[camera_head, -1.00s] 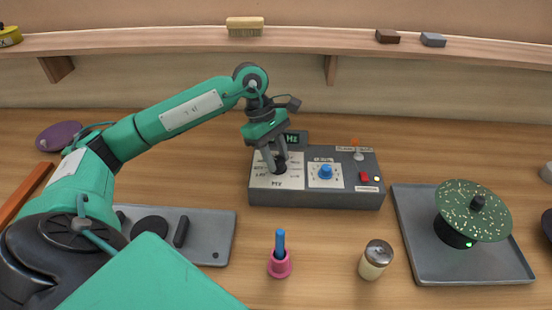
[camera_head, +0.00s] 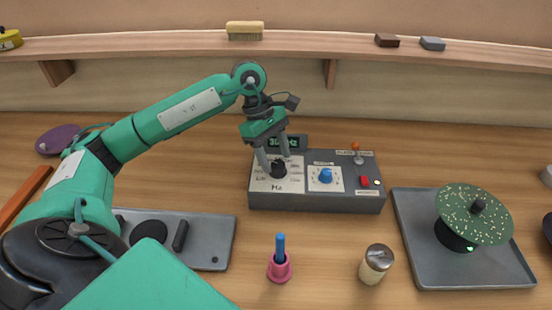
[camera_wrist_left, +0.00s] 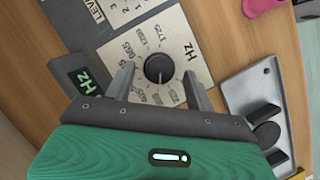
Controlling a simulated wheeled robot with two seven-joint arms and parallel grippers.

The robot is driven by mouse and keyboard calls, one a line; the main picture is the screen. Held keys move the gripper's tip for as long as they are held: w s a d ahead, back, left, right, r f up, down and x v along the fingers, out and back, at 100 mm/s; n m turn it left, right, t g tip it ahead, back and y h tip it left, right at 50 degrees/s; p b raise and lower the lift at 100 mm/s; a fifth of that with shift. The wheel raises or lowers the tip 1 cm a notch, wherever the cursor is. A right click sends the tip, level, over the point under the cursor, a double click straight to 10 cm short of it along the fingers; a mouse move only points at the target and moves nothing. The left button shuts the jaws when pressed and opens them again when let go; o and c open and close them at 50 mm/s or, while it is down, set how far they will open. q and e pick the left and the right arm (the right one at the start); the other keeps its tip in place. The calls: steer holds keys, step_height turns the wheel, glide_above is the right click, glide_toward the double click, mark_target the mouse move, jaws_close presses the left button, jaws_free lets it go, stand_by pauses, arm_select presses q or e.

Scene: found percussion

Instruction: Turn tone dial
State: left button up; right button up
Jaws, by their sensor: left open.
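The tone dial is a black round knob (camera_head: 278,168) on a pale panel marked with numbers and Hz, on the left part of a grey control box (camera_head: 315,201). In the left wrist view the knob (camera_wrist_left: 159,69) has a pale pointer line and a ring of numbers. My left gripper (camera_head: 274,160) is open above the dial, with one finger on each side of the knob. In the left wrist view gaps show between the knob and both fingers. A small green Hz display (camera_head: 283,142) at the back of the box is partly hidden by the gripper. My right gripper is not in view.
The box also bears a blue knob (camera_head: 326,175), a red button (camera_head: 364,182) and an orange-tipped lever (camera_head: 357,150). In front stand a pink holder (camera_head: 280,270) and a metal-capped jar (camera_head: 376,264). Grey trays (camera_head: 213,238) (camera_head: 410,260) lie left and right.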

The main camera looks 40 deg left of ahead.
arm_select(q)
steer(key=b+v, duration=0.1)
steer(key=v, duration=1.1)
steer(key=shift+a+r, duration=0.15)
steer(key=shift+r, duration=0.1)
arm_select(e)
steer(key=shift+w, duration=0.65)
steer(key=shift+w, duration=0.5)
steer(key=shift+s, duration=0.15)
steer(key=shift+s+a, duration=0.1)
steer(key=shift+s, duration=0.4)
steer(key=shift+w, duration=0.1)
